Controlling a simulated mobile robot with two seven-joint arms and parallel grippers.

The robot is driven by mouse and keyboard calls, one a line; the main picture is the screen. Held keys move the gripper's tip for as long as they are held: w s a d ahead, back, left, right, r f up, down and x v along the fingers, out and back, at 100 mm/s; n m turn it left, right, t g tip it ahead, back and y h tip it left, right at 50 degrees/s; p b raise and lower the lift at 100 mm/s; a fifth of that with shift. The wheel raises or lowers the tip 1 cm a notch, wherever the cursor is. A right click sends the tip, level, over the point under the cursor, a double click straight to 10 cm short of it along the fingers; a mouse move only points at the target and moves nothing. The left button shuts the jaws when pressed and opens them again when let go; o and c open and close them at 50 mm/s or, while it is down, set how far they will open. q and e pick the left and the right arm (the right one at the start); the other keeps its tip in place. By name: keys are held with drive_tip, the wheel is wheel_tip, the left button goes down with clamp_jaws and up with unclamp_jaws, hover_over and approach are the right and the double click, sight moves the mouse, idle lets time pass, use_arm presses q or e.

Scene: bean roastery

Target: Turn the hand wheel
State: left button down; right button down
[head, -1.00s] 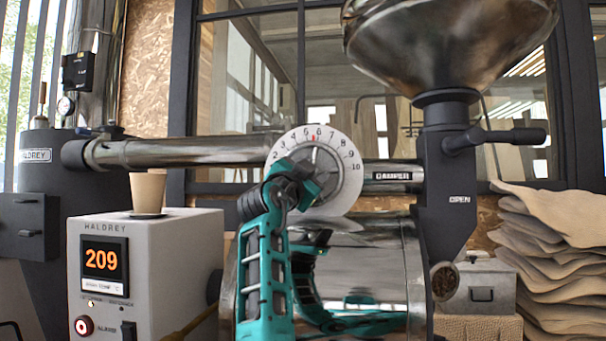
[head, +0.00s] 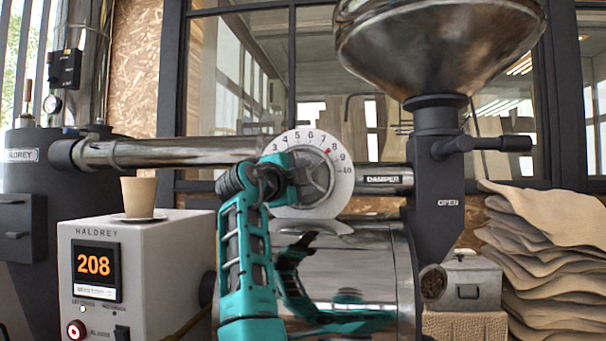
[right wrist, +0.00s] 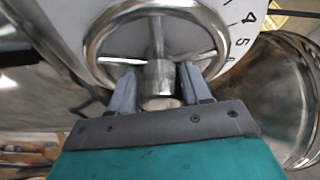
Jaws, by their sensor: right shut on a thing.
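The hand wheel (head: 318,172) is a small metal wheel with spokes, in front of a round white dial (head: 341,187) with numbers. A red mark on it stands near 7 to 8 in the head view. My right gripper (head: 297,178) is at the left side of the wheel. In the right wrist view, its two grey fingers (right wrist: 160,88) are shut on the cylindrical handle (right wrist: 160,75) of the wheel (right wrist: 125,45), one finger on each side. The gripper's body hides part of the wheel and dial in the head view. My left gripper is not in view.
The damper pipe (head: 200,152) runs across behind. A hopper (head: 440,45) hangs above right. A white control box (head: 165,245) reading 208 carries a paper cup (head: 139,196) at left. A shiny drum (head: 350,265) is below, and stacked sacks (head: 545,250) stand at right.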

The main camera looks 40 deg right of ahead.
drive_tip(key=shift+m, duration=0.3)
drive_tip(key=c, duration=0.6)
unclamp_jaws()
drive_tip(key=b+v, duration=0.2)
drive_tip(key=v, duration=1.1)
